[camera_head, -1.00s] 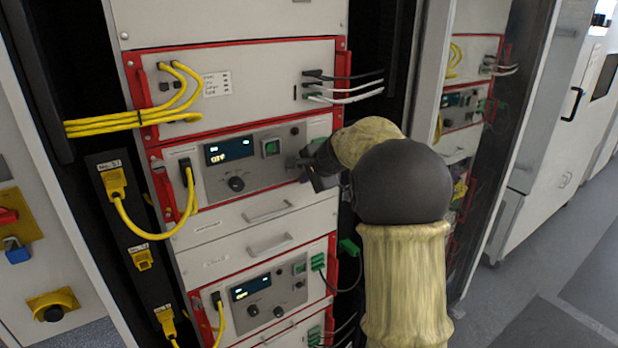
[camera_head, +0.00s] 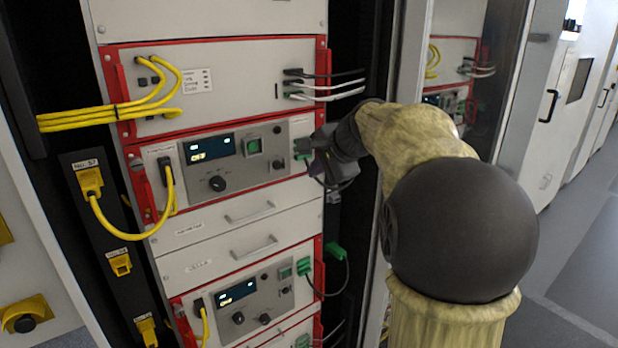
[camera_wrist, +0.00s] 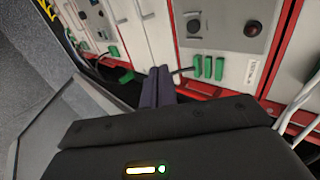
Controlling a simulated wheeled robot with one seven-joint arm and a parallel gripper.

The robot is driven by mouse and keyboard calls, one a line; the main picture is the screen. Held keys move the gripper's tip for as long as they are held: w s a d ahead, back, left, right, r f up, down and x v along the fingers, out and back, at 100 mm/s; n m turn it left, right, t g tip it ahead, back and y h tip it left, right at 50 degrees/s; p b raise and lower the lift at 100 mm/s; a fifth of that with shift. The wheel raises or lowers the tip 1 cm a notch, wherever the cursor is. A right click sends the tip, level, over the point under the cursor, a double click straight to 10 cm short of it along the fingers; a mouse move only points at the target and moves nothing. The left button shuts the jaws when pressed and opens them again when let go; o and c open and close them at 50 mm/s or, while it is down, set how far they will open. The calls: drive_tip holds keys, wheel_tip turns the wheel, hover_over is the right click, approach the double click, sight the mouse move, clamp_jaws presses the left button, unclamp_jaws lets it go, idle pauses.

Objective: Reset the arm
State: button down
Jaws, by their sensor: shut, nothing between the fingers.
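My gripper (camera_head: 335,152) is at the right edge of the middle cycler unit's front panel (camera_head: 272,172) in the head view. Its shut, empty fingers (camera_wrist: 158,78) show in the wrist view, beside a row of green connectors (camera_wrist: 207,67) on the panel. The fingers appear apart from these connectors; the exact gap is hard to tell. In the head view, part of a green connector (camera_head: 302,145) shows just left of my gripper. My arm is bent, with its elbow low at the right.
The rack's red-edged units stand at the left, with yellow cables (camera_head: 105,118) and a black power strip (camera_head: 108,225). A lower unit (camera_head: 238,290) has green connectors and a dark cable. A glossy cabinet side (camera_head: 450,60) stands close behind my arm. Floor (camera_head: 590,260) is open at the right.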

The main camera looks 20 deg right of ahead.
drive_tip(key=shift+f, duration=0.1)
idle(0.4)
drive_tip(key=s+a+f+n+g+h, duration=0.1)
drive_tip(key=s+a+f+n+g, duration=0.1)
drive_tip(key=s+f+n, duration=0.3)
drive_tip(key=s+a+f+n+g, duration=0.2)
drive_tip(key=s+a+f+n, duration=0.2)
drive_tip(key=s+f, duration=0.6)
drive_tip(key=s+a+f+n+g+h, duration=0.1)
drive_tip(key=s+a+f+n+g, duration=0.1)
drive_tip(key=s+f+n, duration=0.3)
drive_tip(key=s+a+f, duration=0.1)
drive_tip(key=s+f, duration=0.2)
drive_tip(key=f, duration=0.4)
drive_tip(key=shift+s+a+n+h, duration=0.3)
drive_tip(key=shift+a+n, duration=0.05)
drive_tip(key=shift+n, duration=0.05)
drive_tip(key=c, duration=2.1)
unclamp_jaws()
